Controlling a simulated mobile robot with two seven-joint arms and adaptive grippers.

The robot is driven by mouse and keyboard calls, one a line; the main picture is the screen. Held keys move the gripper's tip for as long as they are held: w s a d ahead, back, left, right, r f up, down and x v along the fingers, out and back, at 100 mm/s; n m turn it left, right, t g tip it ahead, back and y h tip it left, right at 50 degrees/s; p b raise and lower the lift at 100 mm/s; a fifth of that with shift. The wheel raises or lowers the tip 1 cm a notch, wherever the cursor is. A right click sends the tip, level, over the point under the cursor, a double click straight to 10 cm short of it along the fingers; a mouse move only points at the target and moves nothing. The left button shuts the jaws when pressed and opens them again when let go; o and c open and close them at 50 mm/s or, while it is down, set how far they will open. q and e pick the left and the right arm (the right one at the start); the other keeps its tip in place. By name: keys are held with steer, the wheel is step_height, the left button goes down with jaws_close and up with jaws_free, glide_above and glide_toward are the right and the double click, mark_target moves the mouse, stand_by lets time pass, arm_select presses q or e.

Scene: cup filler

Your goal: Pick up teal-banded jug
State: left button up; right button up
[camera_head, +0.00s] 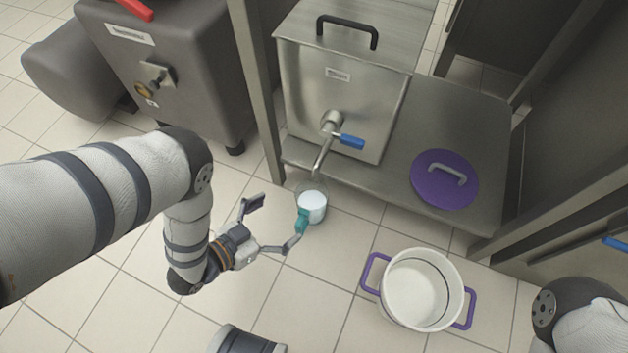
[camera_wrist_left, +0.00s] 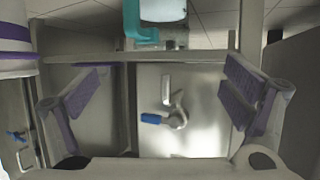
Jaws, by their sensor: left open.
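The teal-banded jug (camera_head: 313,204) is clear with white contents and a teal handle on its near-left side. It is upright just below the spout of the steel dispenser; what supports it is not clear. In the left wrist view the jug (camera_wrist_left: 165,10) is at the top edge, partly cut off, its teal part to the left. My left gripper (camera_head: 277,222) is open and empty, left of the jug, with one fingertip close to the teal handle. Whether they touch I cannot tell. My right gripper is out of view; only part of that arm shows at the lower right.
The steel dispenser (camera_head: 338,95) with a blue tap handle (camera_head: 351,142) stands on a low metal shelf (camera_head: 450,120). A purple lid (camera_head: 444,180) lies on that shelf. A white pot with purple handles (camera_head: 415,290) stands right of the jug. Tiled floor is clear around the left gripper.

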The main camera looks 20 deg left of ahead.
mark_target(311, 195)
arm_select(q)
steer(key=b+x, duration=0.6)
steer(key=x, duration=0.6)
steer(key=shift+r, duration=0.15)
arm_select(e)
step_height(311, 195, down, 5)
arm_select(q)
steer(key=shift+a, duration=0.1)
steer(key=c, duration=2)
steer(key=shift+r+p, duration=1.1)
steer(key=shift+r, duration=0.65)
steer(key=shift+c, duration=0.3)
steer(key=s+d+r+p, duration=0.4)
steer(key=s+r+p, duration=0.4)
steer(key=s, duration=0.5)
steer(key=shift+s+r, duration=0.2)
steer(key=shift+r, duration=0.6)
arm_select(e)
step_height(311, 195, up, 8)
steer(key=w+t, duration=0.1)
